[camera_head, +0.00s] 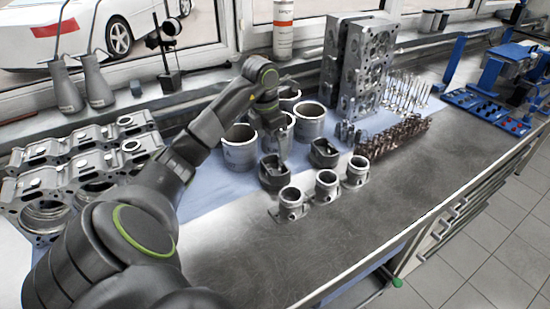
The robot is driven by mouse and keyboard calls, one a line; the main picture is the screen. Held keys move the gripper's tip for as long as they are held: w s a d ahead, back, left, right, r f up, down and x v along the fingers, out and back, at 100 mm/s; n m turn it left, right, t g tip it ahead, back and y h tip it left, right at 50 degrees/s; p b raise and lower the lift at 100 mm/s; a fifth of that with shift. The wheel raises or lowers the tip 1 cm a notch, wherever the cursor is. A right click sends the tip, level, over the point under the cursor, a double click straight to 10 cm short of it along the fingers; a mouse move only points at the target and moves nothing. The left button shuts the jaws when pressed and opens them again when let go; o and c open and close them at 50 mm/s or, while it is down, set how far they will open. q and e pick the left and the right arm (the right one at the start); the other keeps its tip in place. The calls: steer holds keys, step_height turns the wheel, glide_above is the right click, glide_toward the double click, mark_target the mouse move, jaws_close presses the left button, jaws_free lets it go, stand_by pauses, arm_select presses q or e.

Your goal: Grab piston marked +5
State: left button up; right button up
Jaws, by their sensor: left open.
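My left arm reaches in from the lower left, and its gripper (276,158) points down among the engine parts. The gripper is open, just above or at a dark piston-like part (272,178); I cannot tell whether they touch. A second dark piston-like part (324,154) stands to its right, apart from the gripper. No +5 marking is readable at this size. Metal cylinder liners (238,153) stand behind, on a light blue cloth; another liner (311,122) is right of the gripper. My right gripper is not in view.
Three small metal flanged housings (291,204) stand in front of the gripper. Engine blocks (83,155) lie at left, and upright cylinder heads (359,65) stand behind. A camshaft-like row (393,137) and valves (408,92) are at right. The bench front (300,250) is clear.

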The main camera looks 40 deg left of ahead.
arm_select(q)
steer(key=b, duration=0.5)
glide_above(276, 173)
steer(key=s, duration=0.1)
step_height(276, 173, down, 6)
steer(key=shift+r, duration=0.2)
steer(key=shift+f+b, duration=0.35)
steer(key=shift+f, duration=0.3)
steer(key=f+b, duration=0.2)
steer(key=w+f+b, duration=0.1)
steer(key=f+b, duration=0.1)
steer(key=shift+f+b, duration=0.3)
steer(key=shift+f, duration=0.1)
steer(key=shift+r, duration=0.1)
steer(key=c, duration=1.1)
